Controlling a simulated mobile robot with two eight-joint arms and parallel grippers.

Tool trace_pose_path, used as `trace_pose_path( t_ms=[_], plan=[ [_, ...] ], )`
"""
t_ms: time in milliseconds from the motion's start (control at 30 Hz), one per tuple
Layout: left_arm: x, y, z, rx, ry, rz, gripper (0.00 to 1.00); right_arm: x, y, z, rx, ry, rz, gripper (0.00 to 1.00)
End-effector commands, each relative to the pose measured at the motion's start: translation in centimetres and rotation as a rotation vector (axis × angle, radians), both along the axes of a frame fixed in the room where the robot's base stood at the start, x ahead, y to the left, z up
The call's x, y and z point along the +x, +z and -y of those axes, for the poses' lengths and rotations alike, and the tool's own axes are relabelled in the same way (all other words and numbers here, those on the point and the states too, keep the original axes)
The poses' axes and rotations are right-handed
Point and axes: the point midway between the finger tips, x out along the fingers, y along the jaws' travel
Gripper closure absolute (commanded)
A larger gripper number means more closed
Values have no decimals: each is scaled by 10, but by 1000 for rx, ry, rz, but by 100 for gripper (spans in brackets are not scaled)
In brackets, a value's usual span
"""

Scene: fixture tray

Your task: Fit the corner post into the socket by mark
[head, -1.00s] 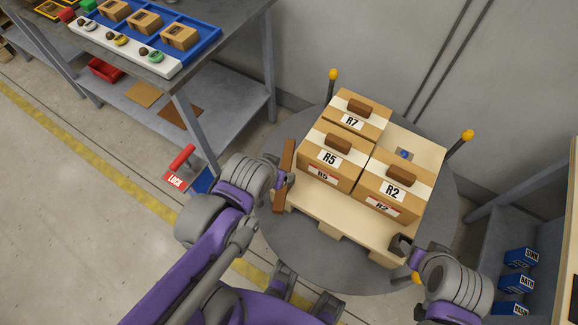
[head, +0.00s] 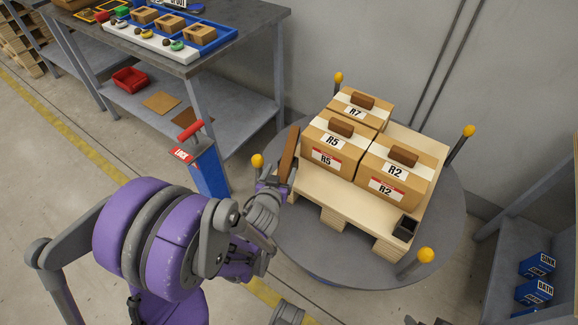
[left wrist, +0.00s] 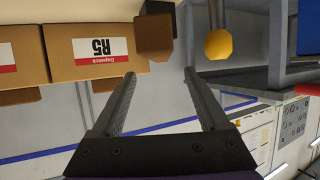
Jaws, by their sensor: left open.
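The corner post appears as a brown wooden bar (head: 289,156), standing slightly tilted at the pallet's left corner; its foot is hidden. My left gripper (head: 272,184) is open beside its lower part. In the left wrist view, a brown block (left wrist: 155,36), apparently the post, lies just beyond the open fingertips (left wrist: 160,80), not clasped. A dark square socket (head: 405,227) sits at the pallet's front right corner. I cannot make out a mark beside it.
Cartons R5 (head: 334,147), R2 (head: 394,172) and R7 (head: 361,106) stand on the pallet (head: 345,195). Yellow-topped posts (head: 425,256) ring the round table (head: 300,242). A blue stand with a red LOCK lever (head: 192,129) is left.

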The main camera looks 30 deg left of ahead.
Motion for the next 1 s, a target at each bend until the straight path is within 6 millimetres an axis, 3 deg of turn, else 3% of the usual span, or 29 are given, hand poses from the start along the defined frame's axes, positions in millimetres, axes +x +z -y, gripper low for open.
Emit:
trace_pose_path(
  t_ms=[200, 467, 700, 1000],
  plan=[
    [31, -14, -11, 0, 1, 1, 22, 0, -4, 0, 0, 0, -1, 36],
    [51, -22, -16, 0, 1, 0, 22, 0, -7, 0, 0, 0, -2, 36],
    [82, -36, -25, 0, 1, 0, 22, 0, -11, 0, 0, 0, -4, 36],
    [92, -39, -28, 0, 1, 0, 22, 0, -11, 0, 0, 0, -4, 36]
  ],
)
